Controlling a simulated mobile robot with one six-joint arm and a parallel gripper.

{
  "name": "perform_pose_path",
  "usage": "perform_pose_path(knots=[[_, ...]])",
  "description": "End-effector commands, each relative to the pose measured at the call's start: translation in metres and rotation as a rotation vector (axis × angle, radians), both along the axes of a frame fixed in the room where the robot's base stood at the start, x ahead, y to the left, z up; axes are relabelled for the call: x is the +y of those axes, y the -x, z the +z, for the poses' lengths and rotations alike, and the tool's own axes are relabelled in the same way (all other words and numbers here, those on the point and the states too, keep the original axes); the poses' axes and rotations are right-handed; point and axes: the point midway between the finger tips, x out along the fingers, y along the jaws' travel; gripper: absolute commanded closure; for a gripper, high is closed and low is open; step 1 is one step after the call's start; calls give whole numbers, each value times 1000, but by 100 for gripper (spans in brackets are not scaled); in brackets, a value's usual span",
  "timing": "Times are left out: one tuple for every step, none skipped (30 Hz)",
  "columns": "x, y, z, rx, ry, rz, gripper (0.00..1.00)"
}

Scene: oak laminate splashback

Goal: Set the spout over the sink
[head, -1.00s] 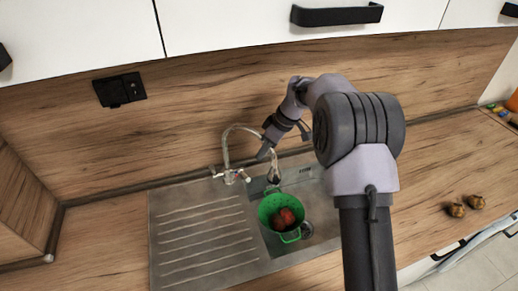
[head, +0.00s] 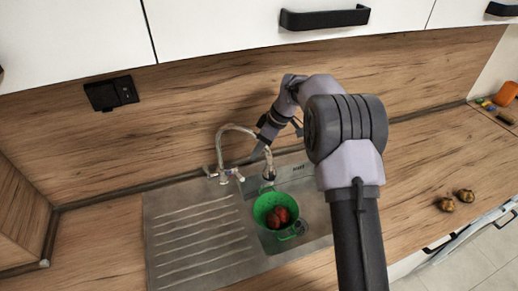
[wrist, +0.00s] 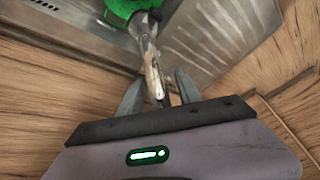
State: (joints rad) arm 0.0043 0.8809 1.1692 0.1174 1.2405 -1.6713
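The chrome spout (head: 236,127) rises from the tap base behind the sink and arches right. Its dark end (head: 268,174) hangs above the back of the basin, just behind the green colander. In the wrist view the spout (wrist: 153,70) runs between the two fingers. My gripper (head: 257,153) is beside the downward part of the spout, on its far side. In the wrist view my gripper (wrist: 160,90) has its fingers apart, with a visible gap on the spout's right. The steel sink (head: 195,240) has its drainboard left and its basin right.
The green colander (head: 262,222) holding red fruit stands in the basin. A wall socket (head: 111,93) is on the splashback, and white cupboards (head: 215,20) hang above. Two small brown items (head: 456,200) lie on the right counter. The counter between them and the sink is mostly clear.

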Motion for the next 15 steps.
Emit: perform_pose_path(knots=[[0,0,0,0,0,0,59],[0,0,1,0,0,0,59],[-2,0,5,-1,0,0,59],[-3,0,9,-2,0,0,59],[-6,0,15,-3,0,-1,59],[-9,1,24,-4,1,-1,59],[-12,2,30,-3,0,-1,59],[-15,2,37,-3,-1,-2,59],[-18,3,45,-2,0,-2,59],[-21,4,50,-2,0,-2,59],[-23,4,55,-2,1,-1,59],[-25,5,61,-2,0,-1,59],[-26,5,64,-2,0,0,59],[-27,5,67,-2,0,-1,59],[-28,6,69,-1,0,0,59]])
